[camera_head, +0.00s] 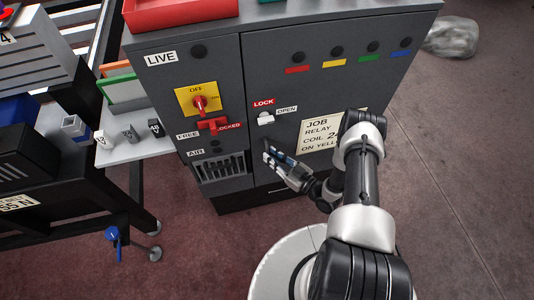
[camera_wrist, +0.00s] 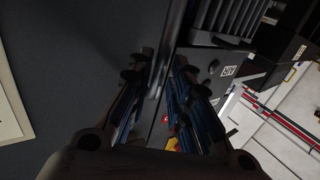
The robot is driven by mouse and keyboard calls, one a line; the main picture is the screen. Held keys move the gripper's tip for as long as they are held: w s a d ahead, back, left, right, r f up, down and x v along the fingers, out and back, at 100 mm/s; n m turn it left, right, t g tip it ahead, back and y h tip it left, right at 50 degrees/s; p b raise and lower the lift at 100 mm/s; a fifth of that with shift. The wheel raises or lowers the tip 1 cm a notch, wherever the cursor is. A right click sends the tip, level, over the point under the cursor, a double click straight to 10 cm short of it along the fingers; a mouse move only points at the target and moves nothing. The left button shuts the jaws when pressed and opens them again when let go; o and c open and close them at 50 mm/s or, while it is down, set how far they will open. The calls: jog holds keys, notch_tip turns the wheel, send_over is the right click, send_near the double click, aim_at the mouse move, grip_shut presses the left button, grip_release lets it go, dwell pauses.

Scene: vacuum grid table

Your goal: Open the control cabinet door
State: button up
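The grey control cabinet (camera_head: 215,60) stands in the middle of the head view. Its wide door (camera_head: 285,90) is on the right, flush with the front as far as I can see. A white latch (camera_head: 265,118) sits by the LOCK and OPEN labels near the door's left edge. My gripper (camera_head: 272,153) is just below that latch, in front of the door's left part. In the wrist view my gripper (camera_wrist: 162,95) has its fingers apart, one on each side of a thin upright grey strip (camera_wrist: 168,50). I cannot tell whether they touch it, or whether it is a handle or an edge.
Left of the door are a yellow switch plate (camera_head: 188,100) with a red knob, a red latch (camera_head: 212,125) and a vent grille (camera_head: 222,169). A side shelf (camera_head: 135,148) holds small blocks. A red tray (camera_head: 180,10) is on top. Floor (camera_head: 460,140) to the right is mostly clear.

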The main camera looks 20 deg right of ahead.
jog(key=shift+x, duration=1.5)
grip_shut()
